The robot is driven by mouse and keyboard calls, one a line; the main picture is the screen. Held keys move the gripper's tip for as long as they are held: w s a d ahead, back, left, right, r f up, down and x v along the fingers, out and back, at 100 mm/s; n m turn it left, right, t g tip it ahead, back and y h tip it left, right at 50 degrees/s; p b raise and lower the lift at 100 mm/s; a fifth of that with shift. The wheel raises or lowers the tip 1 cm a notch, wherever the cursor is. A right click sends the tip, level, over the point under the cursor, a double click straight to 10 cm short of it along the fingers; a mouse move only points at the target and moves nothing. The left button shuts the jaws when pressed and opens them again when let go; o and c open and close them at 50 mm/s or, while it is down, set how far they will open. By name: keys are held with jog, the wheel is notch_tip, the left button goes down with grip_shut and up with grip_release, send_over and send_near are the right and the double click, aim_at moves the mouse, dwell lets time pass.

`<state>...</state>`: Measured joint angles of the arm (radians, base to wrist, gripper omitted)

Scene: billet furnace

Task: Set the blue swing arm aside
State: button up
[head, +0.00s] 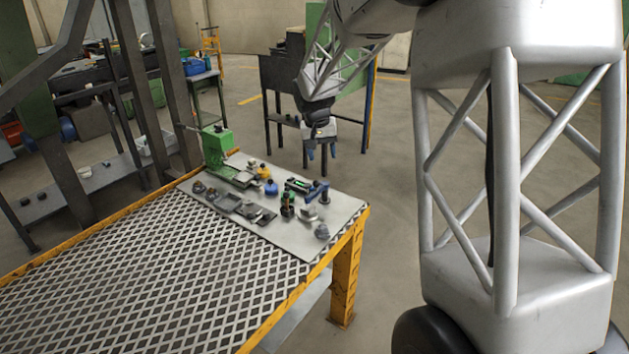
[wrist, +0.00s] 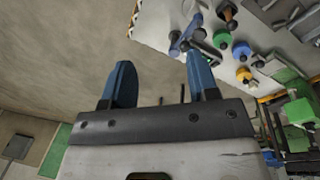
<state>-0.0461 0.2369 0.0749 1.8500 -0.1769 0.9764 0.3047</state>
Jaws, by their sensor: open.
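The blue swing arm (head: 322,188) stands near the right edge of the light plate on the workbench, among small parts. It also shows in the wrist view (wrist: 184,36) at the top, beyond the right fingertip, which partly overlaps that area. My gripper (head: 322,153) is open and empty. It hangs past the far right edge of the bench, above the floor, with its blue fingers pointing down. In the wrist view the two fingers of my gripper (wrist: 160,64) are wide apart, with only floor between them. The gripper appears clear of the swing arm.
The light plate (head: 345,206) also holds a green machine (head: 217,143), a yellow knob (head: 264,172), a blue knob (head: 271,188) and several grey parts. The bench's grating (head: 170,285) is bare. A dark stand (head: 285,85) is behind my gripper.

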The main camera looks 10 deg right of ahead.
send_over(316, 181)
jog(key=a, duration=0.2)
notch_tip(316, 181, down, 10)
jog(key=shift+w+d+f+g+h, duration=0.2)
jog(key=shift+w+d+g+h, duration=0.05)
jog(key=shift+w+g+h, duration=0.1)
jog(key=shift+f, duration=0.1)
jog(key=shift+x, duration=3.8)
grip_shut()
